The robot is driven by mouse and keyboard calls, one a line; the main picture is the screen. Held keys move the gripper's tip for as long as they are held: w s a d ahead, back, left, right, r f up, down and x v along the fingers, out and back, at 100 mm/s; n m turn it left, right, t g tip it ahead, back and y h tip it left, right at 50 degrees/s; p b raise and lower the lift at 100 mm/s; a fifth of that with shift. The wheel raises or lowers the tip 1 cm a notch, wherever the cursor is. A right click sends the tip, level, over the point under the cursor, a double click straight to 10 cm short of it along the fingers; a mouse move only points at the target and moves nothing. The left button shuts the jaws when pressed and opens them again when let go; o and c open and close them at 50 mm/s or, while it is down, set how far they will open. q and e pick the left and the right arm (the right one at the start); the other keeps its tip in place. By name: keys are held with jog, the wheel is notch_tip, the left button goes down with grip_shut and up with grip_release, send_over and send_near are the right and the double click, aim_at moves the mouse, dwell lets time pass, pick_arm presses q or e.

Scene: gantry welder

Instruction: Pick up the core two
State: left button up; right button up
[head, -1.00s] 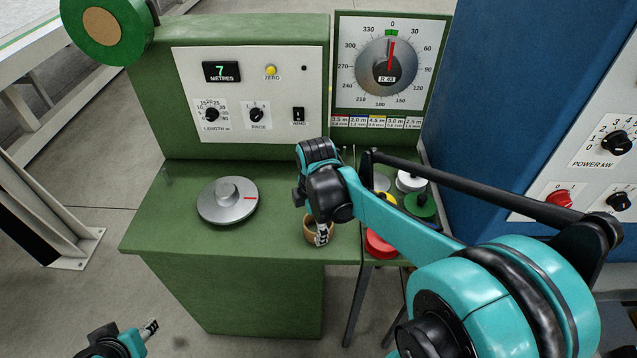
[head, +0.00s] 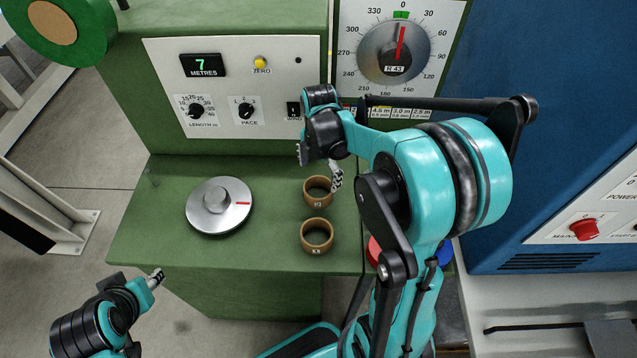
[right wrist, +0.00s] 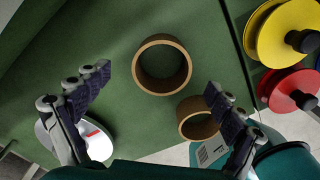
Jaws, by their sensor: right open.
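Two brown ring-shaped cores stand on the green bench top, one behind the other. The far core (head: 318,204) carries a small label that looks like a 2; the near core (head: 317,251) has a label too small to read surely. My right gripper (head: 320,166) is open above the far core, its fingers to either side of it. In the right wrist view, the far core (right wrist: 161,91) lies between the open fingers (right wrist: 158,80), and the near core (right wrist: 183,122) sits close to the right finger. My left gripper (head: 156,278) is low at the left, away from the cores; its jaws are unclear.
A silver disc (head: 208,222) with a red mark is left of the cores on the bench (head: 150,240). The control panel (head: 225,75) rises behind. Yellow (right wrist: 272,38) and red (right wrist: 284,86) spools stand to the right. A blue cabinet (head: 570,110) is further right.

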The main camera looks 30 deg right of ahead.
aim_at(318, 197)
jog(key=f, duration=0.2)
jog(key=f+b, duration=0.1)
jog(key=f, duration=0.1)
jog(key=f+b, duration=0.1)
jog(key=f, duration=0.1)
jog(key=shift+s+a+f, duration=0.25)
jog(key=shift+a+f, duration=0.05)
jog(key=shift+c, duration=0.3)
jog(key=c, duration=1.2)
